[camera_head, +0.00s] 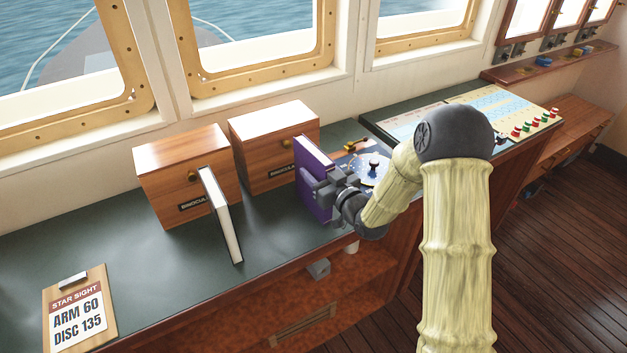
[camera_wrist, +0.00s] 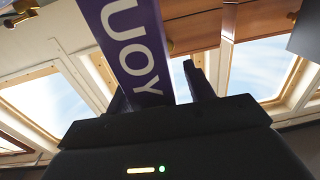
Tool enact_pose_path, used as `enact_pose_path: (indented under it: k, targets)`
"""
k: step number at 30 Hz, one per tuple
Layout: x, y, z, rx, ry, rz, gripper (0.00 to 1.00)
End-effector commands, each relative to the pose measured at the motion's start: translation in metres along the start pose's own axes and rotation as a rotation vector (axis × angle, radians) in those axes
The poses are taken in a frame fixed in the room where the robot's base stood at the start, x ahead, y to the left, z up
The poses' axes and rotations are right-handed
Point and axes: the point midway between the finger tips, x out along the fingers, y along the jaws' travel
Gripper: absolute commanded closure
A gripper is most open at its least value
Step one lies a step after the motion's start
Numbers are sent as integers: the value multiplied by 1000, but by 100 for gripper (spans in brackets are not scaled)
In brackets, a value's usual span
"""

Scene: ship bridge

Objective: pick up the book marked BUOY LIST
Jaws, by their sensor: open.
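The purple book (camera_head: 313,165) stands upright at the front right of the dark green counter, beside the right wooden box. In the wrist view its purple spine (camera_wrist: 135,45) shows the white letters "UOY", part of a longer word; the rest is cut off. My gripper (camera_head: 322,186) is at the book's near edge. In the wrist view the gripper's fingers (camera_wrist: 160,88) are open, one on either side of the spine. The left finger is partly hidden by the book, so I cannot tell whether either finger touches it.
Two wooden binocular boxes (camera_head: 187,165) (camera_head: 270,145) stand at the back. A white book (camera_head: 222,215) stands in front of the left box. A clipboard (camera_head: 78,312) lies at front left. Right of the purple book are a round instrument (camera_head: 372,170) and a control panel (camera_head: 500,105).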

Motion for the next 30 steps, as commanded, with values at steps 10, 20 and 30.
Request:
enact_pose_path:
  k: [10, 20, 30]
  targets:
    - [0, -1, 0, -1, 0, -1, 47]
    - [0, -2, 0, -1, 0, -3, 100]
    - [0, -2, -2, -1, 4, -3, 100]
